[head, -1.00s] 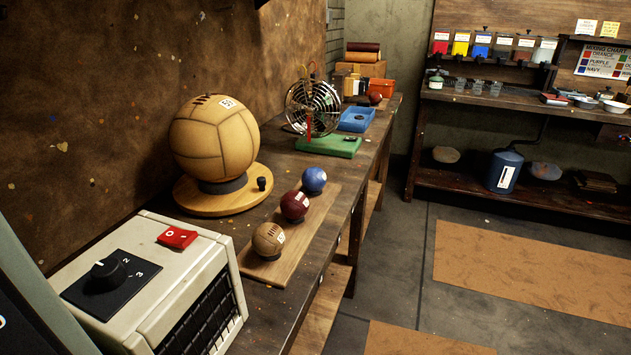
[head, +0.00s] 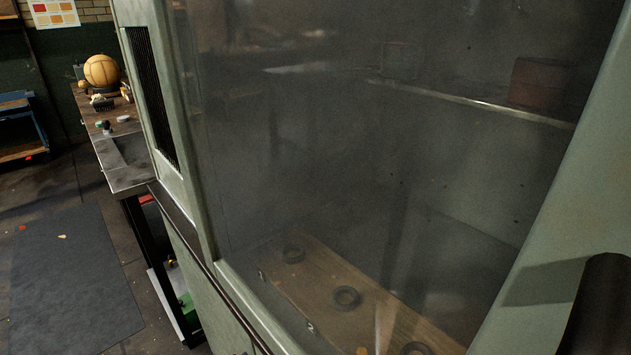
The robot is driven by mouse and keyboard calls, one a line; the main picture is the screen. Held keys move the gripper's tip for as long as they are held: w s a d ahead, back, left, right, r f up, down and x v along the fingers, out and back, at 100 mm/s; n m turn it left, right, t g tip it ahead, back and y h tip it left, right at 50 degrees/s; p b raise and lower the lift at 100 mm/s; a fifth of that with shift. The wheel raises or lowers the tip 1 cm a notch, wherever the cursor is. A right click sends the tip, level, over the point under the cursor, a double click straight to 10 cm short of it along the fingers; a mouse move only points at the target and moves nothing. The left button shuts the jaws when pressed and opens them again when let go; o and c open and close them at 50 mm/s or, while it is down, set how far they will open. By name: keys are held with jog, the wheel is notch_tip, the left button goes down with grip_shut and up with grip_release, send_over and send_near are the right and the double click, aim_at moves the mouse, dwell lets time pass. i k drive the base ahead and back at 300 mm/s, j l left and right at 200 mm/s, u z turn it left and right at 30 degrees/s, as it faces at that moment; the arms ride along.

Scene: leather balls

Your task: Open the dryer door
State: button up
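A pale green cabinet (head: 182,190), apparently the dryer, fills most of the head view at close range. A large, dusty glass pane (head: 330,150) in a green frame forms its front, and the door looks shut. Through the glass I see a wooden board (head: 320,272) with several dark rings on the cabinet floor. A dark rounded shape (head: 603,310) stands in front of the right frame at the lower right edge. I cannot tell whether it is a door handle or part of my arm. My gripper is not in view.
A workbench (head: 128,178) runs away at the left, with a tan leather ball (head: 101,71) at its far end. A dark mat (head: 70,280) lies on the floor at the left. A blue-framed stand (head: 40,130) is at the far left.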

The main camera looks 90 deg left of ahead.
aim_at(567, 291)
jog(key=u, duration=1.7)
jog(key=k+j, duration=0.1)
jog(key=j, duration=0.25)
jog(key=k+j, duration=0.15)
jog(key=j, duration=0.15)
jog(key=k+j, duration=0.1)
jog(key=j, duration=0.25)
jog(key=u, duration=0.05)
